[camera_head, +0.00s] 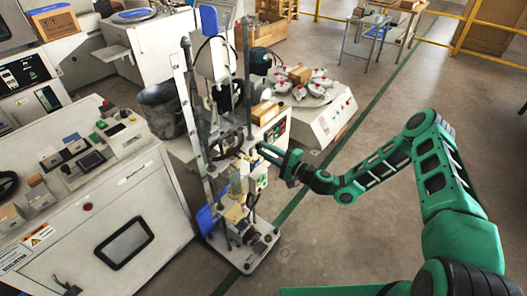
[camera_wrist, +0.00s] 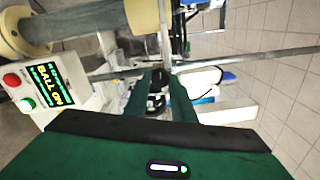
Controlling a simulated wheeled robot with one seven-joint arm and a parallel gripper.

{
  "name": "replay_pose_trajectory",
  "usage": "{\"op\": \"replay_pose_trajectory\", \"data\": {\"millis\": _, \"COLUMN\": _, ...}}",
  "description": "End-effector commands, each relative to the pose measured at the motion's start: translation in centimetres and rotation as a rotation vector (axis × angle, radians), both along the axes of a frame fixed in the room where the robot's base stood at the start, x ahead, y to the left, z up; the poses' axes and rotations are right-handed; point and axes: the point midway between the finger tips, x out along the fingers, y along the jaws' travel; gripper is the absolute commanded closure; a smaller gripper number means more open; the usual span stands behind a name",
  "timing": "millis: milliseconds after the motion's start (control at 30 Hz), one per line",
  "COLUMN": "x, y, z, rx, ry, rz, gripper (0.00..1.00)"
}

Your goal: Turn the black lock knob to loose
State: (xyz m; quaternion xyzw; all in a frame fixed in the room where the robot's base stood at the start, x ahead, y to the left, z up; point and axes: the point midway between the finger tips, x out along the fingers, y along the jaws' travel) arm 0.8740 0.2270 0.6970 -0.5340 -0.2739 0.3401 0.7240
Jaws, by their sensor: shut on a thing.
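The test machine (camera_head: 187,110) stands upright on a small wheeled base, with tall posts and a handwheel. My gripper (camera_head: 262,149) reaches it from the right at mid height. In the wrist view, the two green fingers of my gripper (camera_wrist: 158,84) are closed around a small dark part, the black lock knob (camera_wrist: 157,76), beside a metal post. The fingers hide much of the knob, and its turn angle cannot be told. In the head view I cannot make out the knob at the fingertips.
A control box (camera_wrist: 48,88) with a lit display and red and green buttons sits left of the fingers; thick round column parts (camera_wrist: 80,25) lie above it. A cabinet (camera_head: 95,210) stands left of the machine. A rotary machine (camera_head: 320,118) stands behind.

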Motion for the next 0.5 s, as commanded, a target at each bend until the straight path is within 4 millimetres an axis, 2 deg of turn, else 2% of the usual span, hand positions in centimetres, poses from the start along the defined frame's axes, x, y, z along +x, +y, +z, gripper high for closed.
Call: {"op": "replay_pose_trajectory", "data": {"millis": 500, "x": 0.16, "y": -0.38, "z": -0.36, "rx": -0.093, "ry": -0.107, "rz": -0.007, "gripper": 0.99}}
